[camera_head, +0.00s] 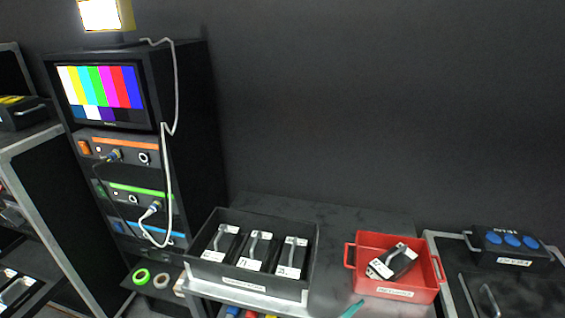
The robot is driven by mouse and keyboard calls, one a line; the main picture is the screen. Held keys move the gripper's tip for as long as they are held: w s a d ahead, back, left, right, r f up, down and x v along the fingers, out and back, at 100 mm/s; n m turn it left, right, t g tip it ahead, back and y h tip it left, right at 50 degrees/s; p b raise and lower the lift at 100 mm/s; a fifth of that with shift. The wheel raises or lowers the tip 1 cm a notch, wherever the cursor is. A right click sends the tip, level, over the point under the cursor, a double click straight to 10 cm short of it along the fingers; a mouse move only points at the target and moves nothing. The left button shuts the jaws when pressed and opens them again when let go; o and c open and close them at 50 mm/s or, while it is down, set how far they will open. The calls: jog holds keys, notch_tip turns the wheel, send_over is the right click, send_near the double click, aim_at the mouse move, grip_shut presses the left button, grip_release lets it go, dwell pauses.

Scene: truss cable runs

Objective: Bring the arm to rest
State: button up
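My arm and my gripper are not in view in the head camera. No part of the arm shows over the bench or the rack, so its pose and the state of its fingers are hidden.
A dark rack (195,130) with a colour-bar monitor (100,87) and cabled units stands left. A black tray (250,292) with 3 labelled dark items and a red bin (390,290) with one sit on the bench (340,215). A blue-topped black case (512,244) lies right.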

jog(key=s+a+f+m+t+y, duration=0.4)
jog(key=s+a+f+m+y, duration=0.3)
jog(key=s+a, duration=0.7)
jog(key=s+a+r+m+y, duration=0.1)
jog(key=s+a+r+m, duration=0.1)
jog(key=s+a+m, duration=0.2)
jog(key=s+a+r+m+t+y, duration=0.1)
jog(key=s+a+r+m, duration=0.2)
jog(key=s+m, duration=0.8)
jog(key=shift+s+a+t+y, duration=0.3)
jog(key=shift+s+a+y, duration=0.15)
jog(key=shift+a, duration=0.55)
